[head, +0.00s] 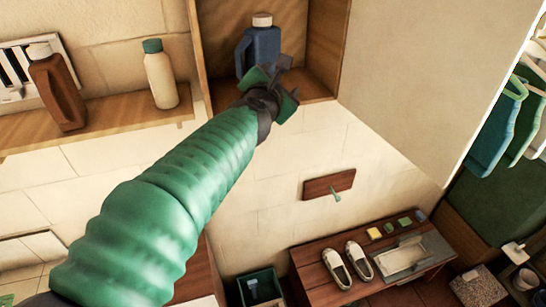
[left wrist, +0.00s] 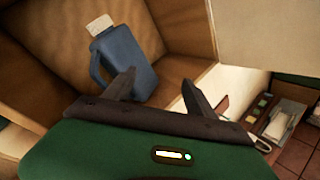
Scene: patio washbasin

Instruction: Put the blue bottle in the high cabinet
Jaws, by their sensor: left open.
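The blue bottle (head: 262,46) has a white cap and a side handle. It stands upright on the floor of the open wooden high cabinet (head: 325,50), towards the left side. It also shows in the left wrist view (left wrist: 127,60), beyond my fingers. My left gripper (head: 281,76) is at the cabinet's front opening, just in front of and below the bottle. In the left wrist view its two fingers (left wrist: 156,88) are spread with nothing between them. The gripper hides the bottle's lower right part in the head view. My right gripper is in neither view.
A wooden shelf (head: 100,122) at left holds a brown bottle (head: 58,90) and a white bottle with a green cap (head: 160,75). A pale panel (head: 430,80) stands right of the cabinet.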

